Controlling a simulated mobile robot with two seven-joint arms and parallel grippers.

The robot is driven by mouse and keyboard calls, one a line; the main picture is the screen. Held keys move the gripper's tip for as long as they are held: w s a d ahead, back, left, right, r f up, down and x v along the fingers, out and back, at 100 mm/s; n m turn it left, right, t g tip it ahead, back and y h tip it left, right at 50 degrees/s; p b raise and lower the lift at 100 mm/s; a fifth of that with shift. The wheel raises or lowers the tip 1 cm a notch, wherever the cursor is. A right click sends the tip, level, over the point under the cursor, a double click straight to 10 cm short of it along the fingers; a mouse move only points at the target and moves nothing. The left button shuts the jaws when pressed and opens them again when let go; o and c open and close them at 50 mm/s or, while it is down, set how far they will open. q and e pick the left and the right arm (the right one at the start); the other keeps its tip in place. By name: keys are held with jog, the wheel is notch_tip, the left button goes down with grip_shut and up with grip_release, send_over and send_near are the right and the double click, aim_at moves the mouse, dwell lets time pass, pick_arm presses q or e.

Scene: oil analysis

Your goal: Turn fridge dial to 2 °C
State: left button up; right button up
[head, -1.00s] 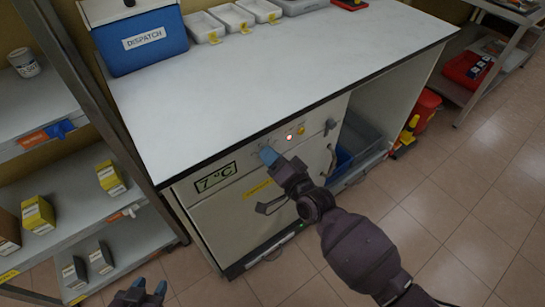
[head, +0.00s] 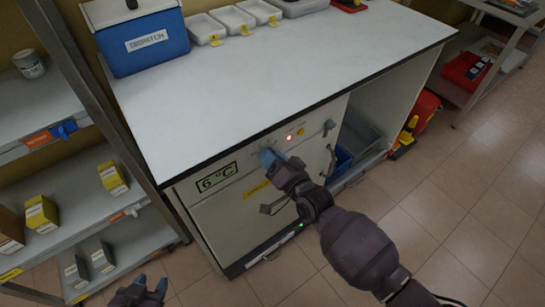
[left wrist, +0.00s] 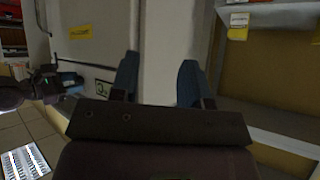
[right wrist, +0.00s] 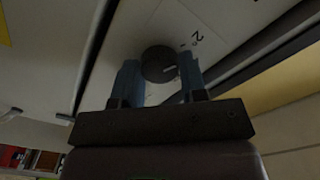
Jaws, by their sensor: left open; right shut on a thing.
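The fridge (head: 237,218) is the white-fronted unit under the counter. Its display (head: 217,177) reads 6 °C. My right gripper (head: 268,157) is shut on the dark round dial (right wrist: 155,62), with one finger on each side in the right wrist view. Printed marks, including a "2", show on the panel beside the dial. In the head view my fingers mostly hide the dial. My left gripper (head: 151,284) is open and empty, low in front of the fridge's left side; its parted fingers (left wrist: 158,78) show in the left wrist view.
A shelf rack (head: 90,215) with boxes stands left. The counter's front part (head: 300,70) is clear.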

jog(key=o, duration=0.9)
jog(key=shift+s, duration=0.1)
jog(key=p+v, duration=0.1)
jog(key=v, duration=0.9)
jog(key=shift+s+d, duration=0.25)
